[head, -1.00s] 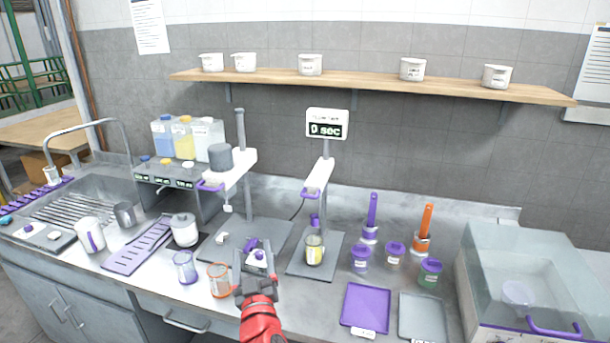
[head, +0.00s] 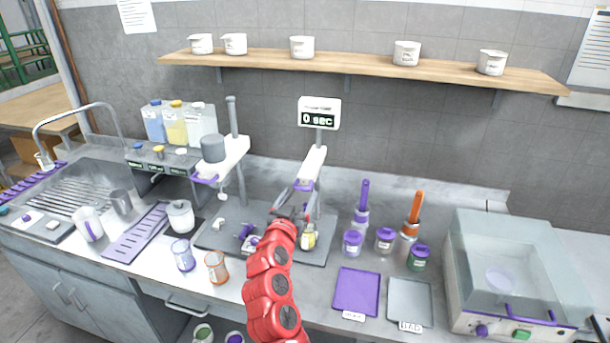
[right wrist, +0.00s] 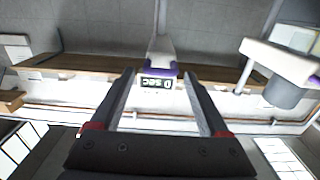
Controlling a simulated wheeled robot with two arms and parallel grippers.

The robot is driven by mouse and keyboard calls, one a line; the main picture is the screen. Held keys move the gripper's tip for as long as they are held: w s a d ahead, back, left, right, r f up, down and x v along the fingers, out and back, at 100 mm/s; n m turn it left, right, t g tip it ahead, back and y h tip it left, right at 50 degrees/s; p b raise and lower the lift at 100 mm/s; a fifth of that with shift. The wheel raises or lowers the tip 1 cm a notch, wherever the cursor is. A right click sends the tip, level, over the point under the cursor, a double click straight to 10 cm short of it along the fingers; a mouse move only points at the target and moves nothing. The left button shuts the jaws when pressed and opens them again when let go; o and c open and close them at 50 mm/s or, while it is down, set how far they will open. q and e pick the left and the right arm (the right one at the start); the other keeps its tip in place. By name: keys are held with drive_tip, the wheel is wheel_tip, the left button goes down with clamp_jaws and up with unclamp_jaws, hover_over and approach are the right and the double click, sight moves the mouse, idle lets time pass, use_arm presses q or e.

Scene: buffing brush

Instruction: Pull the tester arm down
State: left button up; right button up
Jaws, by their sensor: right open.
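The white tester arm (head: 314,163), with a purple front handle (head: 303,186), reaches forward from its post under the "0 sec" display (head: 319,114). It is raised above its dark base plate. A cup with yellow contents (head: 308,236) stands on that plate, partly hidden by my gripper. My right gripper (head: 297,200) is open and just below and in front of the purple handle. In the right wrist view, the handle (right wrist: 163,71) shows beyond the gap between the open fingers (right wrist: 161,80). I see no contact. My left gripper is not in view.
A second stand on the left has a white arm with a grey weight (head: 213,148); the weight also shows in the right wrist view (right wrist: 286,94). Purple and orange brushes (head: 413,208) and small jars stand right. A shelf (head: 360,66) runs above.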

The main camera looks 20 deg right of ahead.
sight(303, 188)
drive_tip(key=p+x, duration=0.2)
drive_tip(key=x, duration=0.4)
drive_tip(key=shift+w+d, duration=0.25)
drive_tip(key=shift+w, duration=0.05)
drive_tip(key=shift+c, duration=0.3)
clamp_jaws()
